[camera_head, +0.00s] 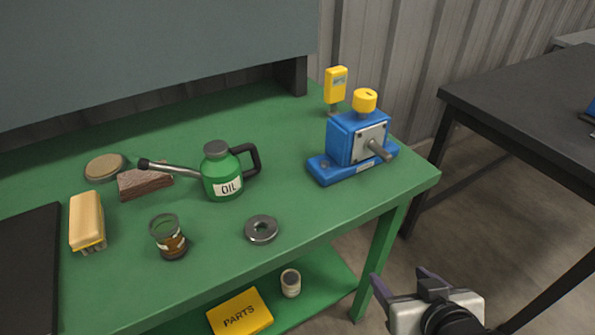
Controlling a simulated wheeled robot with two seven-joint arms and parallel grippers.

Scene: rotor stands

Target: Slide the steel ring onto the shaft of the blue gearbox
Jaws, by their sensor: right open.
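The steel ring (262,229) lies flat on the green table near its front edge. The blue gearbox (345,138) stands at the table's right end, with a yellow cap on top. Its grey shaft (380,151) sticks out from the front plate toward the lower right, and its end is bare. My right gripper (398,281) is open and empty at the lower right, in front of the table and apart from the ring and the gearbox. My left gripper is not in view.
A green oil can (221,177) stands behind the ring. A glass jar (168,238), a brush (87,220), a wooden block (144,184) and a round tan disc (104,167) are to the left. A yellow parts box (240,314) sits on the lower shelf. The table between ring and gearbox is clear.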

